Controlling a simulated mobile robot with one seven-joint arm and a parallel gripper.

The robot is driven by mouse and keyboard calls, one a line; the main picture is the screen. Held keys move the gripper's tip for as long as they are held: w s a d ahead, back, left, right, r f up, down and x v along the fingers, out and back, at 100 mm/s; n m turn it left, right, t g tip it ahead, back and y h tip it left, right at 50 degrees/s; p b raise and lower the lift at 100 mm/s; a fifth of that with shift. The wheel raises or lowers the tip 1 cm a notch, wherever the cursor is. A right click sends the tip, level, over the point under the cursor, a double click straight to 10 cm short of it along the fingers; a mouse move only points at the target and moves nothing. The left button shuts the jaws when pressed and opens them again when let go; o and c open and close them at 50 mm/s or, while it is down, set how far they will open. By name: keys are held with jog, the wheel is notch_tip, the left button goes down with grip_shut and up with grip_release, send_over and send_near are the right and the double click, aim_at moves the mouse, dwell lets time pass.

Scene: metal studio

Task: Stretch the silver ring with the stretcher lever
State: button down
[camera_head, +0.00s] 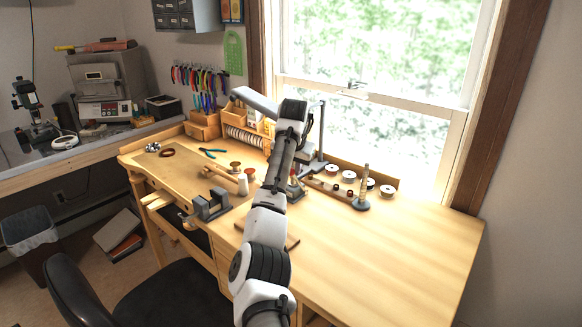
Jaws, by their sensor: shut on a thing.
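The dark stand with a tall upright post (321,135) rises at the back of the bench, right behind my arm; it may be the stretcher, but my arm covers part of it. A light grey bar (254,103) juts left from the top of my arm, and I cannot tell whether it is the lever or part of my arm. My arm reaches up across the middle of the bench. My gripper does not show clearly and seems hidden behind the arm links. I cannot make out the silver ring.
A tapered rod on a round base (363,188) stands right of my arm, near several spools (333,169). A grey vise (211,205) is at the bench front. Pliers (212,152) lie at the left. The wooden bench's right side (420,235) is clear. A black chair (165,300) stands in front.

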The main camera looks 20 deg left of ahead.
jog(key=c, duration=1.6)
grip_release()
jog(key=shift+w+d+f, duration=0.15)
jog(key=shift+d, duration=0.3)
jog(key=o, duration=0.4)
jog(key=shift+w+d+f, duration=0.1)
jog(key=shift+d, duration=0.05)
jog(key=shift+c, duration=0.2)
jog(key=shift+a, duration=0.25)
jog(key=shift+s+r, duration=0.2)
jog(key=shift+r, duration=0.1)
jog(key=b+v, duration=0.4)
jog(key=v, duration=0.9)
jog(key=shift+r, duration=0.2)
jog(key=shift+d, duration=0.1)
